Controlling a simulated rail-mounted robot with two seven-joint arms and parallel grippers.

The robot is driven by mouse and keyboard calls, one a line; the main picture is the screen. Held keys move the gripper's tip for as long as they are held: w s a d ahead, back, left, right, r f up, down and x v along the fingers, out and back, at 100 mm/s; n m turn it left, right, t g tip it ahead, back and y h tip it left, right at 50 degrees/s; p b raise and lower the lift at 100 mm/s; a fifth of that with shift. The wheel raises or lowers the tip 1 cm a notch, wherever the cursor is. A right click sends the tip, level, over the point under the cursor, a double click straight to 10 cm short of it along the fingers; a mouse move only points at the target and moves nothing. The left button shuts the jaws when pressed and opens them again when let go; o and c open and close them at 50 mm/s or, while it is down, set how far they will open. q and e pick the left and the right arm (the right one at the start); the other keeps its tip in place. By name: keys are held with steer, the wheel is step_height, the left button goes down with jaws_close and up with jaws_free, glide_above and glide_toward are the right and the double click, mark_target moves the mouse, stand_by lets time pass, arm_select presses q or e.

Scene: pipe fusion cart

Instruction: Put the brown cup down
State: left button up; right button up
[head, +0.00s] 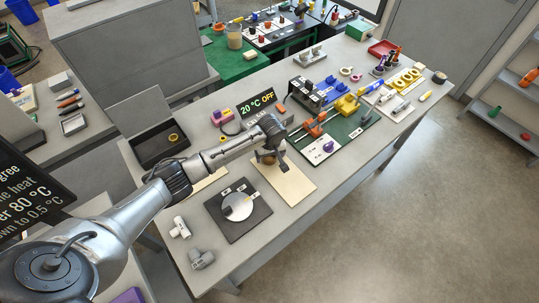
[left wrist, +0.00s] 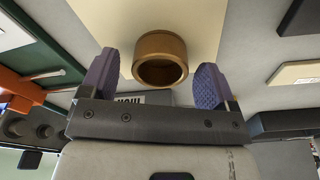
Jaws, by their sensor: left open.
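The brown cup (left wrist: 160,58) shows in the left wrist view as a short round cup with its dark opening facing the camera. It appears to rest on the beige board (left wrist: 205,20). My left gripper (left wrist: 158,82) is open, with one purple-padded finger on each side of the cup and a visible gap to both. In the head view my left gripper (head: 270,157) is low over the beige board (head: 287,184), and the cup (head: 267,160) is partly hidden by it. My right gripper is in neither view.
A dark square plate with a round grey dial (head: 238,207) lies in front of the board. A display reading 20 °C OFF (head: 258,103) stands behind. A green mat (head: 335,150) with tools is to the right. Grey and white pipe fittings (head: 201,259) lie near the front left edge.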

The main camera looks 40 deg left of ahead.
arm_select(q)
step_height(320, 180, up, 11)
steer(key=d+p, duration=0.1)
steer(key=shift+s+r+p, duration=0.15)
steer(key=shift+s+p, duration=0.15)
steer(key=shift+s, duration=0.05)
stand_by(0.3)
steer(key=w+d+r+m+t, duration=0.2)
steer(key=d+r+m+t, duration=0.4)
steer(key=m, duration=0.5)
steer(key=s+d+r+m+t, duration=0.2)
steer(key=s+d+r+m, duration=0.1)
steer(key=s+d+m, duration=0.15)
steer(key=s+d+f+g, duration=0.1)
steer(key=s+f, duration=0.4)
steer(key=s, duration=0.5)
steer(key=s+d+f+n+g+h, duration=0.1)
steer(key=s+f, duration=0.4)
steer(key=s, duration=0.6)
steer(key=s+d+f+n+g, duration=0.1)
steer(key=s+f+g, duration=0.2)
steer(key=s+f, duration=0.3)
steer(key=shift+s, duration=2.4)
